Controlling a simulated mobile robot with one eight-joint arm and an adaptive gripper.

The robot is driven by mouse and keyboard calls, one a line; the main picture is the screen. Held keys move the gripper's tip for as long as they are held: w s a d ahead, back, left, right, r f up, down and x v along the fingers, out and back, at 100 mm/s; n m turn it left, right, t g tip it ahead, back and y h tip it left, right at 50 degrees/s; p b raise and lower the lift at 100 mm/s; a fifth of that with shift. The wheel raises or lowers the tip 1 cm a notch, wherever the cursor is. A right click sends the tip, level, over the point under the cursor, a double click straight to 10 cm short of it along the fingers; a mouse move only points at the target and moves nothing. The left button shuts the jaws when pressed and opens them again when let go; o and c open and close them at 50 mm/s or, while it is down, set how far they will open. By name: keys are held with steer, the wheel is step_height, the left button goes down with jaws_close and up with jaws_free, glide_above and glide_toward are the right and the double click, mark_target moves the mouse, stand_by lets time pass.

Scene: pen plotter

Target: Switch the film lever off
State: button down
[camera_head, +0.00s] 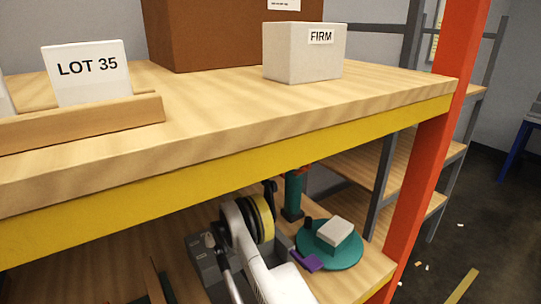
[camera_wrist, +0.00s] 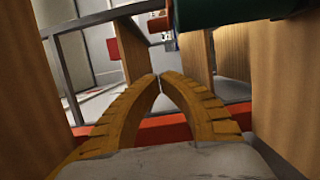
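I cannot pick out a film lever for certain in either view. In the head view a teal post (camera_head: 293,196) with an orange top stands on the lower shelf. Beside it is a round teal plate (camera_head: 340,257) bearing a pale block (camera_head: 335,232), with a purple piece (camera_head: 306,261) at its left edge. My white arm reaches in under the upper shelf and hides part of this area. In the wrist view my gripper (camera_wrist: 160,80) has its two curved yellow-brown fingers meeting at the tips, with nothing visible between them. A dark teal part (camera_wrist: 225,14) is above and right of the tips.
The upper shelf (camera_head: 240,118), with a yellow front beam (camera_head: 230,180), overhangs the area. A red-orange upright (camera_head: 430,170) stands at the right. A white box marked FIRM (camera_head: 303,60) and a LOT 35 card (camera_head: 86,75) are on top. Wooden panels flank my gripper.

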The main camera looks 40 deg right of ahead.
steer(key=shift+w+d, duration=0.2)
steer(key=shift+d, duration=0.05)
steer(key=shift+s, duration=0.15)
steer(key=shift+d, duration=0.1)
steer(key=s+d+b, duration=0.5)
steer(key=s+d, duration=0.2)
steer(key=d, duration=0.1)
steer(key=shift+s+d+b, duration=0.2)
steer(key=shift+s+b, duration=0.15)
steer(key=shift+b, duration=0.05)
steer(key=shift+r+g, duration=0.15)
steer(key=shift+g, duration=0.15)
